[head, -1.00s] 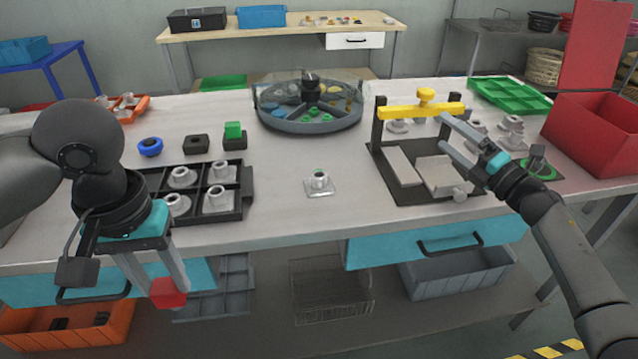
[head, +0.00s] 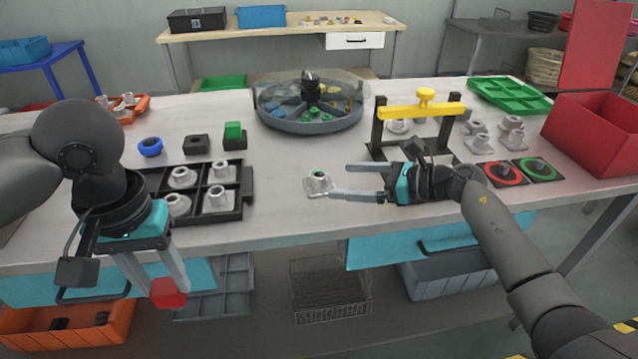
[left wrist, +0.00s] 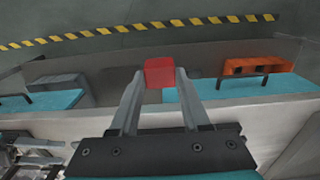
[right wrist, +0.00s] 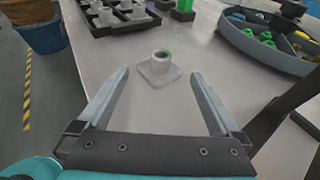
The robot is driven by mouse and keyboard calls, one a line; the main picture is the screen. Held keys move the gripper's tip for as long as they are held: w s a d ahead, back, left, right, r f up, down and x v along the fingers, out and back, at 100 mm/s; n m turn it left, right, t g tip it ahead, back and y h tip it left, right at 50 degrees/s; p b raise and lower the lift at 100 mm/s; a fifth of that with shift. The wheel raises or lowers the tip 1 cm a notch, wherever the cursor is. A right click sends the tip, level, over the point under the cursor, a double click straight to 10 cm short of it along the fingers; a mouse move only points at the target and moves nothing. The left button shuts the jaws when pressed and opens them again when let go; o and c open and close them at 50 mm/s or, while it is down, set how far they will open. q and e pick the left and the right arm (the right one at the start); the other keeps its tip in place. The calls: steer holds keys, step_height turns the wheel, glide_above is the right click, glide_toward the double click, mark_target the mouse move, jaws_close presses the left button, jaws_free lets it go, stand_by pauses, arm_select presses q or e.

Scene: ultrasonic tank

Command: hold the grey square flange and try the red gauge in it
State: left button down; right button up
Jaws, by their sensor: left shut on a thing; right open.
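The grey square flange (head: 318,182) lies flat on the table right of the black tray, its round collar up with some green at the bore. It also shows in the right wrist view (right wrist: 159,68), ahead of the fingertips and between their lines. My right gripper (head: 340,181) is open and empty, low over the table with its fingers pointing left at the flange. My left gripper (head: 166,285) is shut on the red gauge (head: 168,294), holding it in front of the table's front edge, below the tabletop. The gauge also shows in the left wrist view (left wrist: 159,73).
The black tray (head: 243,192) with several grey flanges stands left of the lone flange. A yellow-topped black stand (head: 420,110) is behind my right arm. A round carousel (head: 310,124) stands at the back. Red and green ring pads (head: 503,174) lie at the right.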

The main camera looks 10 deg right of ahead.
mark_target(326, 180)
steer(key=shift+x, duration=3.1)
steer(key=shift+c, duration=0.4)
jaws_close()
